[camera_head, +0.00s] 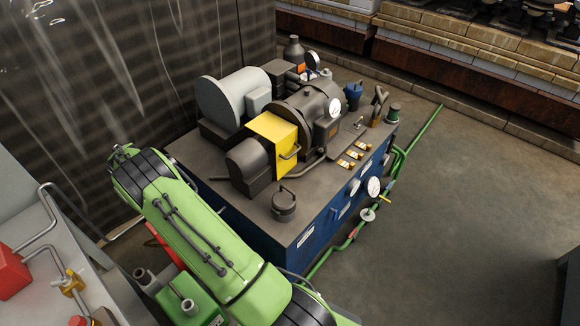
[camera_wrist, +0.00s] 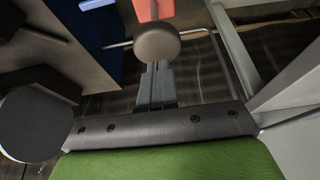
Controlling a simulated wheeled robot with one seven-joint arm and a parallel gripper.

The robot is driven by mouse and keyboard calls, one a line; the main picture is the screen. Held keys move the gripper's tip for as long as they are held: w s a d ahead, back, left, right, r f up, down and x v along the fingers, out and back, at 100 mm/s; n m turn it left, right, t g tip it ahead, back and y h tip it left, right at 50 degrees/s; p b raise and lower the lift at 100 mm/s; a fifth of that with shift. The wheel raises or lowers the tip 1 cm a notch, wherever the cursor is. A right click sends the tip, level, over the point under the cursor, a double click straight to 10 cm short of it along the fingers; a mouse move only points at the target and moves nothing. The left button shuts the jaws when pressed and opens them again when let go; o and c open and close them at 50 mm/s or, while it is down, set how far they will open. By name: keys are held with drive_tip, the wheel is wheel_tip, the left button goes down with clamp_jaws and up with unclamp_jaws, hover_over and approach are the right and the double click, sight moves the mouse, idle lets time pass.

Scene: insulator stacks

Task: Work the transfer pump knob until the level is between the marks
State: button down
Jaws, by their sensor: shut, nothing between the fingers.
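In the wrist view, my gripper (camera_wrist: 156,70) shows as slim grey fingers that are shut and look empty. A round grey-brown knob (camera_wrist: 157,42) shows just past the fingertips, with a red part (camera_wrist: 153,9) above it. I cannot tell whether the fingertips touch the knob, nor whether it is the transfer pump knob. In the head view my green arm crosses the lower left, and I cannot make out the gripper. A grey knob (camera_head: 188,306) stands on a green box (camera_head: 208,311) beside the arm. No level or marks can be read.
A blue tank unit (camera_head: 318,225) carries a grey motor (camera_head: 222,103), a yellow guard (camera_head: 272,132) and a dial gauge (camera_head: 334,107). Another gauge (camera_head: 374,187) and green pipes (camera_head: 425,128) line its front. A grey cabinet (camera_head: 65,232) stands left. The floor (camera_head: 480,215) at right is clear.

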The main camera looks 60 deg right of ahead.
drive_tip(key=shift+f+b, duration=2.1)
drive_tip(key=shift+f, duration=0.7)
drive_tip(key=shift+r+p, duration=2.25)
drive_tip(key=shift+r, duration=2.05)
